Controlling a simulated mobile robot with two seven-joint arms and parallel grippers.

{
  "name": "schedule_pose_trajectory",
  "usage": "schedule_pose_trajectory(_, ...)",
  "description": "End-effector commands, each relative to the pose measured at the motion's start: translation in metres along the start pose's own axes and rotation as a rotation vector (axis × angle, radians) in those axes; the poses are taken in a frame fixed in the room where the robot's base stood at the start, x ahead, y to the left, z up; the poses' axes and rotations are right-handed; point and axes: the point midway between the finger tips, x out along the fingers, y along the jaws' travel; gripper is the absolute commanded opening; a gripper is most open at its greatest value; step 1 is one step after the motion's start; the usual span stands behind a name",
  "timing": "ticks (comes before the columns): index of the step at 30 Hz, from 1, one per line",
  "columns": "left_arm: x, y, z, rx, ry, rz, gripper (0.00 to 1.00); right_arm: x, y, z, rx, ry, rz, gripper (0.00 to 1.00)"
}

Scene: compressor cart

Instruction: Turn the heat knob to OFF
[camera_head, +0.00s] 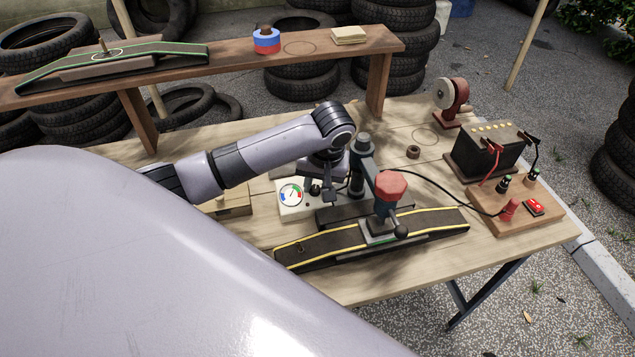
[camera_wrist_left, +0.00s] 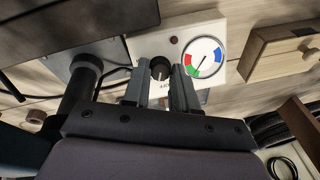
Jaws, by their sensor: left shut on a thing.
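The heat knob (camera_wrist_left: 160,68) is a small black dial with a light pointer mark on a white control box (camera_wrist_left: 150,45). The same box (camera_head: 285,211) stands mid-table in the head view. A round gauge (camera_wrist_left: 203,57) with blue, red and green bands sits beside the knob; it also shows in the head view (camera_head: 291,193). My left gripper (camera_wrist_left: 159,76) has its two fingers on either side of the knob and is shut on it. In the head view the left gripper (camera_head: 322,189) points down at the box, partly hiding the knob. Lettering by the knob is mostly covered. My right gripper is not in view.
A clamp press with a red top (camera_head: 391,185) stands close to the right of my gripper, over a yellow-edged strip (camera_head: 300,254). A battery (camera_head: 488,149) and a switch board (camera_head: 530,210) are at the right. A raised shelf (camera_head: 220,56) runs along the back.

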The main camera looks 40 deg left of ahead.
Motion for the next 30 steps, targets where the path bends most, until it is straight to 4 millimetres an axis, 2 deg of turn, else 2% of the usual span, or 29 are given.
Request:
schedule_pose_trajectory(13, 0.0001, -0.0024, 0.0006, -0.306, 0.000, 0.070, 0.00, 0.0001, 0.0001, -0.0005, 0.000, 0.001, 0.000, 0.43)
schedule_pose_trajectory(30, -0.0001, -0.0032, 0.0001, -0.396, 0.002, 0.091, 0.00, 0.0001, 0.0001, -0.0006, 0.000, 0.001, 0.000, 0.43)
